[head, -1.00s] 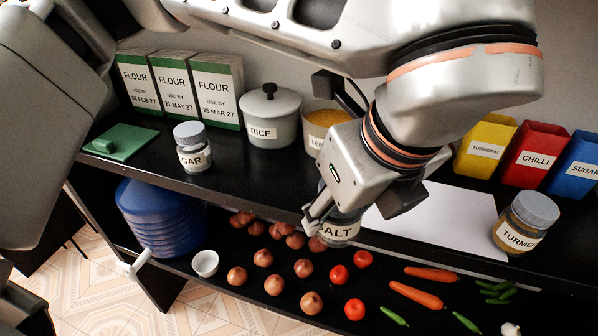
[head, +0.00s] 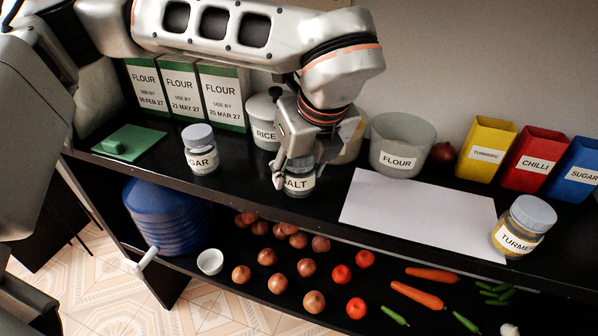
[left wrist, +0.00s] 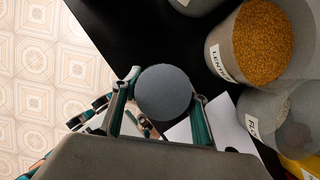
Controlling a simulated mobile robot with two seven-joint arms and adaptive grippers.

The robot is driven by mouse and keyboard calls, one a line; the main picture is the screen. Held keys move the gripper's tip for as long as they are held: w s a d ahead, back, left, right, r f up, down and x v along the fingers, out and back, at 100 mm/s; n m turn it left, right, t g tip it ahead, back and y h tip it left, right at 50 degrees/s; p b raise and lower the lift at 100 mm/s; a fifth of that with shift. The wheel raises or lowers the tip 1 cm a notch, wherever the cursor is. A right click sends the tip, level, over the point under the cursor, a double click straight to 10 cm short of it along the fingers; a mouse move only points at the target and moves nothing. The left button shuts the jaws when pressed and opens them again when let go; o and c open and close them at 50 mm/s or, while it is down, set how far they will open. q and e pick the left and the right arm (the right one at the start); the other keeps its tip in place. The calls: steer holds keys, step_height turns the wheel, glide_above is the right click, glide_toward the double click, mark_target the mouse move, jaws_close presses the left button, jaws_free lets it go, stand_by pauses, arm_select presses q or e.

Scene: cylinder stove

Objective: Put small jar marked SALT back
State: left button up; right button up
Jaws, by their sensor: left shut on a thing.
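The small SALT jar (head: 300,184) has a grey lid and a pale label, partly covered by my gripper. My left gripper (head: 297,175) is shut on it from above, a finger on either side. The jar is upright over the upper black shelf, near its front edge and left of the white sheet. I cannot tell whether its base touches the shelf. In the left wrist view the jar's round grey lid (left wrist: 163,92) sits between the fingers of my left gripper (left wrist: 160,112). My right gripper is not in view.
A SUGAR jar (head: 200,152) stands left and a TURMERIC jar (head: 523,228) right. Behind are flour packs (head: 222,98), the RICE pot (head: 262,120), the lentil container (left wrist: 250,45) and the FLOUR bowl (head: 402,146). The white sheet (head: 420,212) is bare.

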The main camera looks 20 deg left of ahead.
arm_select(q)
steer(key=shift+f, duration=0.45)
steer(key=shift+f, duration=0.15)
steer(key=o, duration=1.1)
steer(key=shift+c, duration=0.2)
